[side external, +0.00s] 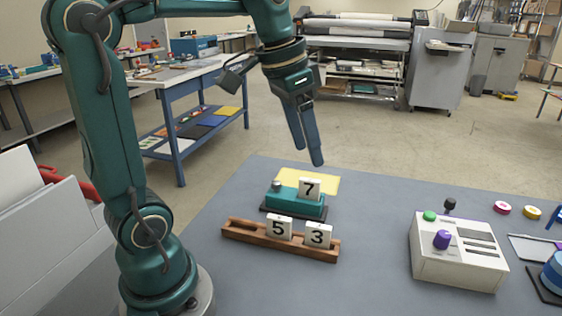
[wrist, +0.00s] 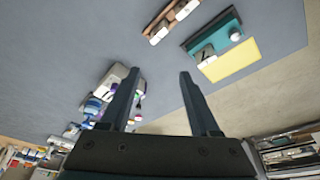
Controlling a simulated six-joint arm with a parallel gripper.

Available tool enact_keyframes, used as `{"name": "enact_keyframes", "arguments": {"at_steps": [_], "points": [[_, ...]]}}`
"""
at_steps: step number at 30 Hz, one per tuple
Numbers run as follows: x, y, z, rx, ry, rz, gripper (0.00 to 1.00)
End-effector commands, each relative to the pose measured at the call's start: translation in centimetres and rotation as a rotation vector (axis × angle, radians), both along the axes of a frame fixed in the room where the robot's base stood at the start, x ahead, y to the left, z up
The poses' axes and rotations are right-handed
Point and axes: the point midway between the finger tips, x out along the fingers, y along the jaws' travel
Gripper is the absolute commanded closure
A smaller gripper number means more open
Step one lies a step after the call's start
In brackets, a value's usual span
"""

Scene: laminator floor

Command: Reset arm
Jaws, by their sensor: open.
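My gripper (side external: 309,160) hangs above the far edge of the grey table, fingers pointing down, touching nothing. In the wrist view my gripper (wrist: 157,80) shows two dark fingers spread apart with nothing between them. A teal block (side external: 291,205) on a dark base carries a white tile marked 7 (side external: 310,188). In front of it a brown wooden rack (side external: 245,232) holds a white tile marked 5 (side external: 278,228) and one marked 3 (side external: 318,235). The teal block (wrist: 220,32) and the rack (wrist: 181,11) also show in the wrist view.
A yellow sheet (side external: 325,182) lies behind the teal block. A white control box (side external: 455,268) with green and purple knobs stands at the right, with pink and yellow rings (side external: 503,208) beyond it. The table between rack and box is clear.

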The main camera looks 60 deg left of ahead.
Motion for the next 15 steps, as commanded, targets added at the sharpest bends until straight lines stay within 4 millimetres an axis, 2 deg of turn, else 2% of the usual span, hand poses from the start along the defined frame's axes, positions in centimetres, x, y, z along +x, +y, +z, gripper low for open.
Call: {"name": "enact_keyframes", "arguments": {"at_steps": [1,6,12,15], "points": [[-1.2,-1.3,0.2,0.011,-0.026,-0.021,0.37],[-5.0,-4.3,-0.7,0.031,-0.109,-0.050,0.37],[-8.9,-6.0,-3.6,0.023,-0.186,-0.035,0.37],[-9.9,-6.0,-5.2,0.015,-0.196,0.001,0.37]]}}
